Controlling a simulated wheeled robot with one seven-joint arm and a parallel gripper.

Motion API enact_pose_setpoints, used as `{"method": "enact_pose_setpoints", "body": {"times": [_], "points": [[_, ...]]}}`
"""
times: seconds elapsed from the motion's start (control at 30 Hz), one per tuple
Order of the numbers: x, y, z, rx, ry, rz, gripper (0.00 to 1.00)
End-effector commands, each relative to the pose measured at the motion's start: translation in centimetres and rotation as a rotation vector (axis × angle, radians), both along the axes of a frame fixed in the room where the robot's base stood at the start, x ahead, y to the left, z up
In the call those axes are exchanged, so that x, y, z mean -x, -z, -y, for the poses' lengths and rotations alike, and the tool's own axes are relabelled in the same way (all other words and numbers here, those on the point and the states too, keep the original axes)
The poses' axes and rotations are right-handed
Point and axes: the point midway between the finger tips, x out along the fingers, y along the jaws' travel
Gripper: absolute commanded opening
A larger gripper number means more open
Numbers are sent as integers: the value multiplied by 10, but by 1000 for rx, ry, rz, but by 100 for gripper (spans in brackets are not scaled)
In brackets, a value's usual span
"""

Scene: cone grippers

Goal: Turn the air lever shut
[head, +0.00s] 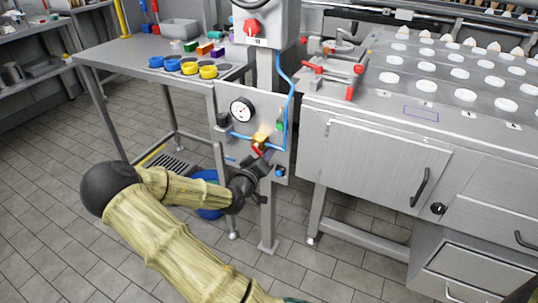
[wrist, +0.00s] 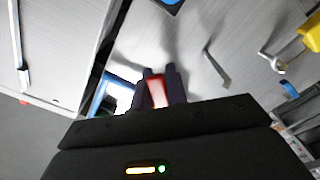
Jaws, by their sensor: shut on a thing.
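The air lever is a small red handle by a brass-coloured valve (head: 262,137) on the grey upright panel (head: 222,97) in the head view. In the wrist view the red lever (wrist: 156,92) lies between the two dark fingers of my gripper (wrist: 158,84), which are shut on it. In the head view my gripper (head: 262,160) reaches the lower right of the panel from below, and its fingers partly hide the lever. A round pressure gauge (head: 241,109) is on the panel, left of and above the valve. The lever's exact angle is hard to tell.
A blue hose (head: 290,92) runs down the panel's right side. A steel cabinet (head: 370,165) with red clamps (head: 333,68) on top stands close on the right. A table (head: 125,55) with blue and yellow rings is behind left. A blue bucket (head: 208,212) is below.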

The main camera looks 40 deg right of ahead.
Motion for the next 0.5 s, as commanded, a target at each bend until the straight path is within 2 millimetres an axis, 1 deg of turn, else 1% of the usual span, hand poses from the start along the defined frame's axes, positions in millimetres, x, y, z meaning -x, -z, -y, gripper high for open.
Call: {"method": "enact_pose_setpoints", "body": {"times": [0.03, 0.13, 0.5], "points": [[-2, 4, -1, -20, -1, 40, 0], [-5, 7, -3, -57, -3, 127, 0], [-18, 15, -8, -191, -2, 451, 0]]}}
